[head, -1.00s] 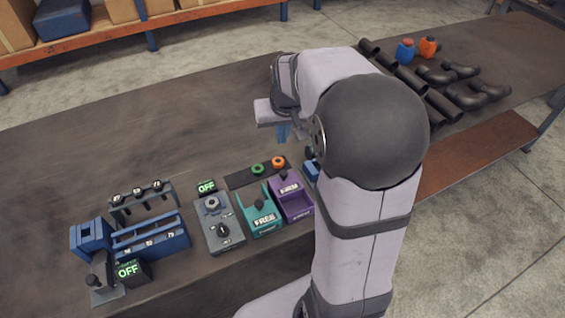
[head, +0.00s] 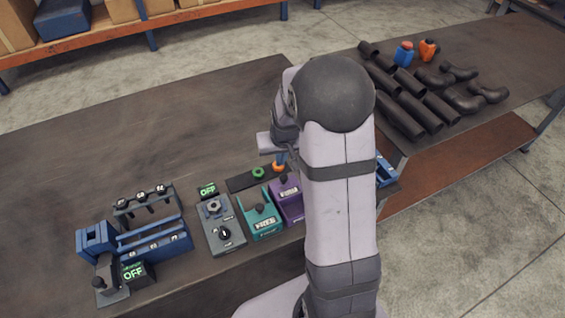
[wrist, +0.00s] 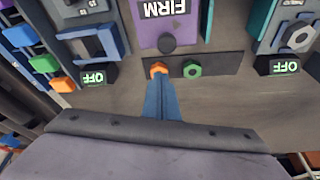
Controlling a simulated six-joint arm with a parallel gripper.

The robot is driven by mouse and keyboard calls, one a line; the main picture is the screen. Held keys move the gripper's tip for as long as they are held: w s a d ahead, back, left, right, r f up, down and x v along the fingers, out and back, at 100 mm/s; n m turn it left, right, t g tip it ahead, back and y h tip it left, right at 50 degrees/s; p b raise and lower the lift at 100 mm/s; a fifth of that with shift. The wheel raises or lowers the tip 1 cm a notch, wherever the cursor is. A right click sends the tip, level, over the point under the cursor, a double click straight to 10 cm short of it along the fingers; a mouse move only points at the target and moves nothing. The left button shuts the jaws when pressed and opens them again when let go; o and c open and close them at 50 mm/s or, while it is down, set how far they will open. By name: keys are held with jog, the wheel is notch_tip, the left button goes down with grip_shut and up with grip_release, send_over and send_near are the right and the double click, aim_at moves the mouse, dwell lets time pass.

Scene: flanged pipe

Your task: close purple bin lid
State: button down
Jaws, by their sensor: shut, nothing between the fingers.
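The purple bin (head: 288,200) stands near the table's front edge, partly hidden behind my arm. In the wrist view the purple bin (wrist: 165,28) shows upside down, with its FIRM label and a dark round knob (wrist: 167,43) at its near edge. I cannot tell how far its lid is open. My gripper (wrist: 160,82) has blue fingers, shut and empty. The fingertips appear at the orange ring (wrist: 157,69) on the dark strip behind the bin; contact is unclear. In the head view my gripper (head: 279,158) is just behind the bin.
A teal FREE bin (head: 262,221) is left of the purple one. A green ring (wrist: 192,69) shares the dark strip (wrist: 225,62). A grey dial box (head: 222,230) and blue rack (head: 155,240) are further left. Dark pipes (head: 405,115) lie at the right.

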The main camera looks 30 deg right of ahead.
aim_at(292, 190)
jog(key=shift+s+a+r+p, duration=0.1)
jog(key=shift+s+a+p, duration=0.2)
jog(key=shift+s, duration=0.5)
jog(key=shift+s+a+r+p, duration=0.15)
jog(key=shift+s+p, duration=0.15)
jog(key=shift+s, duration=0.45)
jog(key=shift+s, duration=0.1)
jog(key=s, duration=0.6)
jog(key=shift+s, duration=0.3)
jog(key=shift+s+f, duration=0.1)
jog(key=shift+f, duration=0.05)
jog(key=shift+s, duration=0.1)
